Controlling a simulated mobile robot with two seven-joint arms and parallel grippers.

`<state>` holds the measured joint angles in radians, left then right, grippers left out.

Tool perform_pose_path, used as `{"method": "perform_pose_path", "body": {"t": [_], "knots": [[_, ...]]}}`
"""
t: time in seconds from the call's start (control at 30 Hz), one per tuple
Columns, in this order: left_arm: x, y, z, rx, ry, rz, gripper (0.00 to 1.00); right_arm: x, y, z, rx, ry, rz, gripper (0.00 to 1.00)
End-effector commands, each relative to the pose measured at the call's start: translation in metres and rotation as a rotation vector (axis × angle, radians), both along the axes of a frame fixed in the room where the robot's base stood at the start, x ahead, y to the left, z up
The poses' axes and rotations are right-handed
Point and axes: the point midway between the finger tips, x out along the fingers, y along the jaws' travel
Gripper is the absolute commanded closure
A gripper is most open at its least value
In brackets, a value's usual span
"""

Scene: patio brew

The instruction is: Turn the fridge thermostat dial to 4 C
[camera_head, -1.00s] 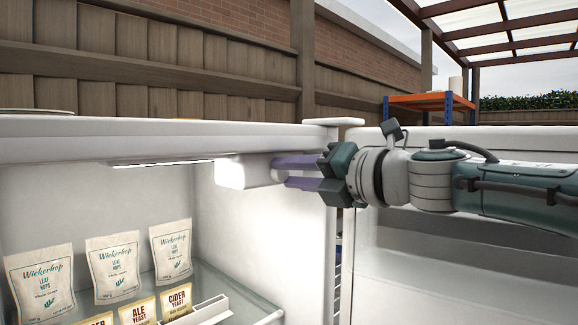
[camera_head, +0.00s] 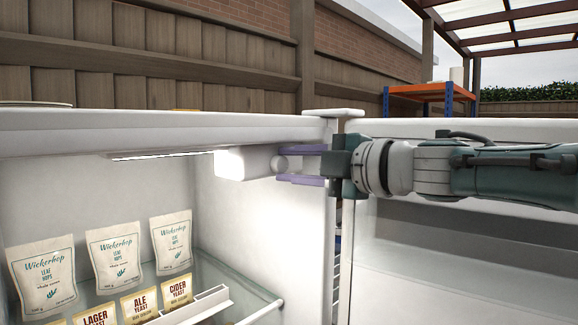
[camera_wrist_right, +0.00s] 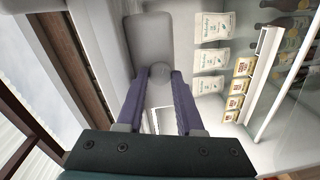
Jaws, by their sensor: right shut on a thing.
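The fridge thermostat is a white box (camera_head: 244,163) under the top of the open fridge. Its round pale dial (camera_head: 279,163) faces right. In the right wrist view the dial (camera_wrist_right: 160,71) sits between my purple fingertips. My right gripper (camera_head: 281,165) reaches in from the right, one finger above the other, and is shut on the dial. The gripper also shows in the right wrist view (camera_wrist_right: 160,78). I cannot read any scale or mark on the dial. My left gripper is not in view.
Hop pouches (camera_head: 115,258) and yeast packets (camera_head: 140,305) stand on the glass shelf (camera_head: 258,297) below. A light strip (camera_head: 160,154) runs under the fridge top. The open fridge door (camera_head: 440,260) is at the right, below my right arm. Bottles (camera_wrist_right: 285,28) show in the wrist view.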

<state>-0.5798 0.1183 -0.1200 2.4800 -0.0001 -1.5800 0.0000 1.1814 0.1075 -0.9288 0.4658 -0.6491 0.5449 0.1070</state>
Motion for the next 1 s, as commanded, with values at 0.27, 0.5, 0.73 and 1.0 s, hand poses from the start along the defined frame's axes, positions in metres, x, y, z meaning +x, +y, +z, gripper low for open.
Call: {"method": "perform_pose_path", "body": {"t": [0.27,0.5,0.73,1.0], "knots": [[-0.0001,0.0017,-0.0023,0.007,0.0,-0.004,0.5,0.0,0.0001,-0.0003,0.072,0.072,0.001,1.0],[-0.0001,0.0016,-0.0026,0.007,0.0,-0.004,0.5,-0.0001,0.0004,0.0002,0.091,0.092,0.002,1.0],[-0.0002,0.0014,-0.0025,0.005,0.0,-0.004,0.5,-0.0002,0.0005,0.0003,0.093,0.092,0.003,1.0],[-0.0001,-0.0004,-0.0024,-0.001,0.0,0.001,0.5,-0.0001,0.0004,0.0003,0.092,0.091,0.002,0.45]]}}
